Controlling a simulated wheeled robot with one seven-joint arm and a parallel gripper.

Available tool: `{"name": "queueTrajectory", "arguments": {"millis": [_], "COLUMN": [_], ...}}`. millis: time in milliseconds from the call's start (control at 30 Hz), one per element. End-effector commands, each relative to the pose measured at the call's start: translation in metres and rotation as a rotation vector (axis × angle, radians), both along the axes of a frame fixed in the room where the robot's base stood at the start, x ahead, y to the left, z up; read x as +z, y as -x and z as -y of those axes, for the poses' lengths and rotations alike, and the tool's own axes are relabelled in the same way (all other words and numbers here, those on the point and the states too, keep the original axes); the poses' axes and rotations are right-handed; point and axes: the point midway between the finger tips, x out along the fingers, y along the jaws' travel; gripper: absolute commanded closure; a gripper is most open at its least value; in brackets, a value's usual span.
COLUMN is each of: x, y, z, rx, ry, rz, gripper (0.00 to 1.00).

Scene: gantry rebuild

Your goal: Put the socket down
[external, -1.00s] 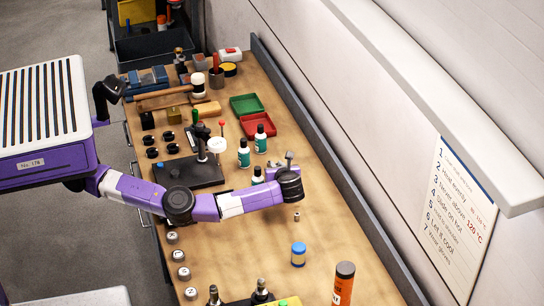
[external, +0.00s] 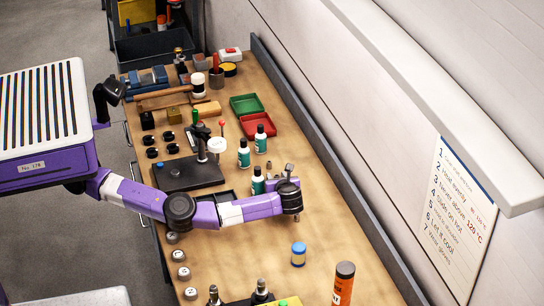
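My gripper (external: 295,214) hangs at the end of my purple arm, low over the bare wooden bench in the external view. My dark wrist joint covers most of it, and its fingers are too small and hidden to read. A tiny grey piece, probably the socket (external: 297,218), shows just under the wrist at the bench surface. I cannot tell whether the fingers are around it or whether it rests on the wood.
Green-labelled bottles (external: 257,184) stand close left of my wrist. A black-based press (external: 188,174) is farther left. A blue-capped jar (external: 298,255) and an orange canister (external: 343,284) stand nearer the camera. Bare bench (external: 335,235) lies to the right.

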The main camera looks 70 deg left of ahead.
Motion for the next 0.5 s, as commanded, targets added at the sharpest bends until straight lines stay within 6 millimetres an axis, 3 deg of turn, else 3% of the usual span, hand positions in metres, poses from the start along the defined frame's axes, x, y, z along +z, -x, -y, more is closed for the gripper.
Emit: {"name": "queueTrajectory", "arguments": {"millis": [233, 500], "x": [0.007, 0.021], "y": [0.0, 0.004], "z": [0.0, 0.039], "rx": [0.0, -0.002], "ry": [0.0, 0.0], "rz": [0.0, 0.0], "gripper": [0.64, 0.64]}}
